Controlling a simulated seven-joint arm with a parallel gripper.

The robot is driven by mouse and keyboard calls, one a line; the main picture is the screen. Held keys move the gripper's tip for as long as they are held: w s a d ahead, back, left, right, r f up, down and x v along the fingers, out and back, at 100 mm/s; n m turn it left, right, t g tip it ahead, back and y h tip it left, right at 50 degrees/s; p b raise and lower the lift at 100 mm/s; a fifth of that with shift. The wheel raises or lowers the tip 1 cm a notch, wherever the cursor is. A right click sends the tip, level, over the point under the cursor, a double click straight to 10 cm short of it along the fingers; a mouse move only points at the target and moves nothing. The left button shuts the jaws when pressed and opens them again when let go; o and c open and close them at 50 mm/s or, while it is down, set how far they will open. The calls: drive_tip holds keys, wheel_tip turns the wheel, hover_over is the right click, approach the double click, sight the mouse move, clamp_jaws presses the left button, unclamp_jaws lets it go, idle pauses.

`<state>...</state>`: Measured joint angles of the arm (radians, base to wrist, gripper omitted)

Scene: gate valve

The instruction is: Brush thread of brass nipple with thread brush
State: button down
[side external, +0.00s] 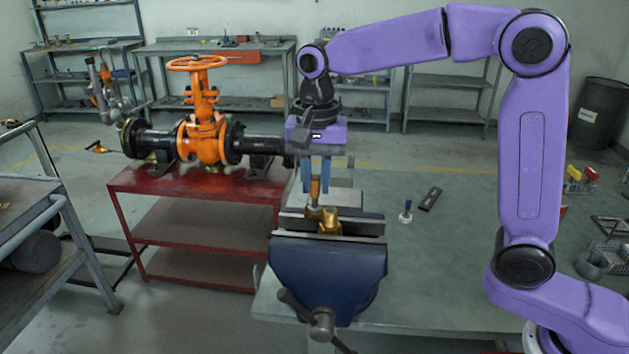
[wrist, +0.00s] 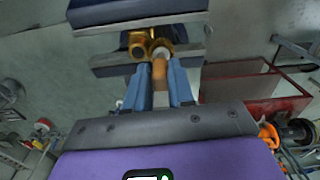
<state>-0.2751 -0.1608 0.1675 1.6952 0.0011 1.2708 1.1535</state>
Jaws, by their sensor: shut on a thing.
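The brass nipple (side external: 330,222) is clamped in the jaws of a blue bench vise (side external: 325,270). It also shows in the wrist view (wrist: 138,42). My gripper (side external: 314,190) is above the vise, pointing down, with its blue fingers shut on the brown handle of the thread brush (side external: 315,187). In the wrist view the handle (wrist: 159,74) sits between the fingers. The brush's pale head (wrist: 161,53) is right beside the brass piece. I cannot tell whether the bristles touch the thread.
The vise is fixed at the front left of a grey-green bench (side external: 450,260). A small blue-handled tool (side external: 406,212) and a dark flat object (side external: 430,199) lie to the right. An orange gate valve (side external: 203,130) stands on a red table (side external: 190,183) to the left.

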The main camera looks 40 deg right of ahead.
drive_tip(key=shift+w+d, duration=0.1)
drive_tip(key=shift+d, duration=0.05)
wheel_tip(320, 180, up, 6)
drive_tip(key=w+a, duration=0.1)
drive_tip(key=w, duration=0.1)
idle(1.9)
drive_tip(key=shift+r, duration=0.1)
idle(0.4)
